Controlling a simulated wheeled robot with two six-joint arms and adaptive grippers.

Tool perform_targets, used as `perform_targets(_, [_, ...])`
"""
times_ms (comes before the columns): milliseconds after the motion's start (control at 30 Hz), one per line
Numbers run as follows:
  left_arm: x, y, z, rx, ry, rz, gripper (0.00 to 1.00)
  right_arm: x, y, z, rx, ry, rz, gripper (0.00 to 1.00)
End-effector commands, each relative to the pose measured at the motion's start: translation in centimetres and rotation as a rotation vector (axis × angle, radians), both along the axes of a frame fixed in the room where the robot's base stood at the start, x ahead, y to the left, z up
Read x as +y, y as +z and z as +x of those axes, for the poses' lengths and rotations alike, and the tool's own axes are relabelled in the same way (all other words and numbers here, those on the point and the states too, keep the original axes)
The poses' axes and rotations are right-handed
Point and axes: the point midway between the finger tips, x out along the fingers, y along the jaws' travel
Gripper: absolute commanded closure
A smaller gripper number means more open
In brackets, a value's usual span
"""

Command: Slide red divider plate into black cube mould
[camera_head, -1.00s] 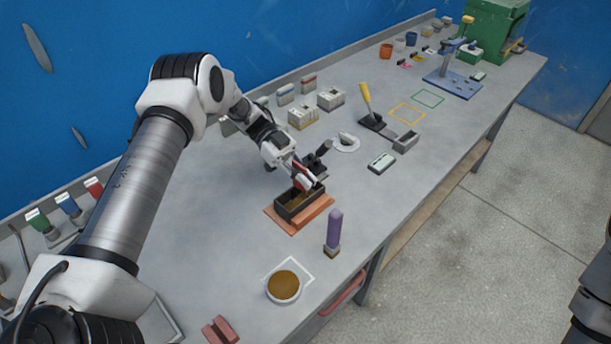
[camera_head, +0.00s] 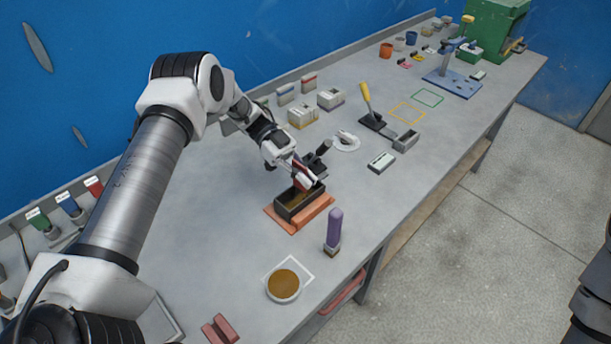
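The black mould (camera_head: 287,212) is an open box standing on an orange-brown base (camera_head: 318,214) on the bench, with brown material inside. My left gripper (camera_head: 303,183) is over the far right end of the mould. It is closed around the red divider plate (camera_head: 301,172), which shows as a small dark red piece between the fingers. The plate's lower edge is partly hidden by the fingers, and I cannot tell whether it touches the mould. My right gripper is out of view; only a dark part of my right arm shows at the lower right edge.
A purple-handled tool (camera_head: 334,228) stands upright just in front of the mould. A round dish of brown material (camera_head: 284,284) and a red notched block (camera_head: 220,329) lie nearer. A black-handled tool (camera_head: 320,152) is close behind the gripper. A white dish (camera_head: 346,141) stands beyond.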

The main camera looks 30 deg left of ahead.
Motion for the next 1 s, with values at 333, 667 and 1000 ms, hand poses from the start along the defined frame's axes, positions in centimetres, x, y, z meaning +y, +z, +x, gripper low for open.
perform_targets(333, [0.0,0.0,-0.1,0.000,0.000,0.000,1.00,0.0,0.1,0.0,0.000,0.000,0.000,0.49])
perform_targets(667, [0.0,-0.7,-0.1,0.000,0.000,0.000,1.00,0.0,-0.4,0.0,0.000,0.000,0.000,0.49])
perform_targets(1000, [0.0,-1.6,-0.1,0.000,0.000,0.000,1.00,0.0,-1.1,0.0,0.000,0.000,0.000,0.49])
